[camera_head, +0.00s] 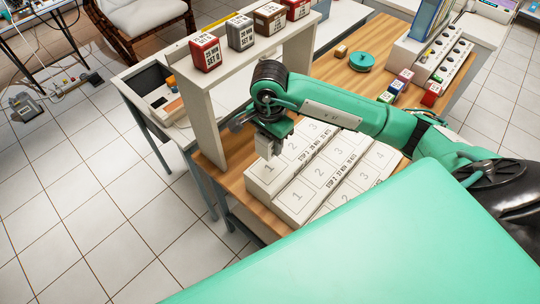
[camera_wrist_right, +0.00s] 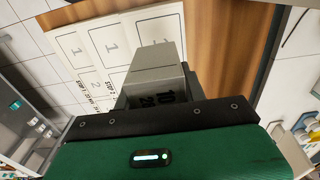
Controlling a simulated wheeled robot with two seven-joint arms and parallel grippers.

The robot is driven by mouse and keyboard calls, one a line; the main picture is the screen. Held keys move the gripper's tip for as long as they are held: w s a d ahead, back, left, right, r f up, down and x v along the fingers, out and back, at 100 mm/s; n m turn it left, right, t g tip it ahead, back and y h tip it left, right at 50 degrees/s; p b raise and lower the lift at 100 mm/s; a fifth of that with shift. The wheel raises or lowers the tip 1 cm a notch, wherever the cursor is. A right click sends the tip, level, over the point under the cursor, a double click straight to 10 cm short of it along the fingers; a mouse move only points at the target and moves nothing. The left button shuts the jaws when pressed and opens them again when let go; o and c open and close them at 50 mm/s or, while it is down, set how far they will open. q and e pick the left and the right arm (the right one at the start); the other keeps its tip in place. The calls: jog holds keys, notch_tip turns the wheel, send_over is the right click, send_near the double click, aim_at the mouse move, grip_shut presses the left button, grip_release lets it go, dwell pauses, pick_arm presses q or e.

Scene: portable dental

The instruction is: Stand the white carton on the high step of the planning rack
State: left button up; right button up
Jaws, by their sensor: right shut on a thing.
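My right gripper (camera_head: 270,138) is shut on the white carton (camera_wrist_right: 155,72), a pale box with dark print on one face. In the head view only a small pale part of the carton shows below the fingers. The planning rack (camera_head: 327,168) is a white stepped block with numbered slots and text strips on the wooden table. The gripper is at the rack's left end, by the slots marked 1. In the wrist view the carton covers part of the rack (camera_wrist_right: 107,40). I cannot tell whether the carton touches it. My left gripper is not in view.
A raised white shelf (camera_head: 236,63) beside my right arm carries several cartons, including a red one (camera_head: 205,53) and a brown one (camera_head: 269,19). Small coloured boxes (camera_head: 398,85), a teal round item (camera_head: 361,61) and a white holed rack (camera_head: 441,60) stand farther back. Bare wood (camera_head: 340,73) shows between.

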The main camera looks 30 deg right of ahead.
jog(key=p, duration=0.1)
send_over(270, 168)
notch_tip(270, 168, down, 5)
jog(key=shift+r, duration=0.1)
notch_tip(270, 168, down, 4)
jog(key=shift+a+r+p, duration=0.1)
jog(key=shift+p, duration=0.5)
jog(key=shift+f, duration=0.25)
jog(key=o, duration=1)
jog(key=shift+r, duration=0.1)
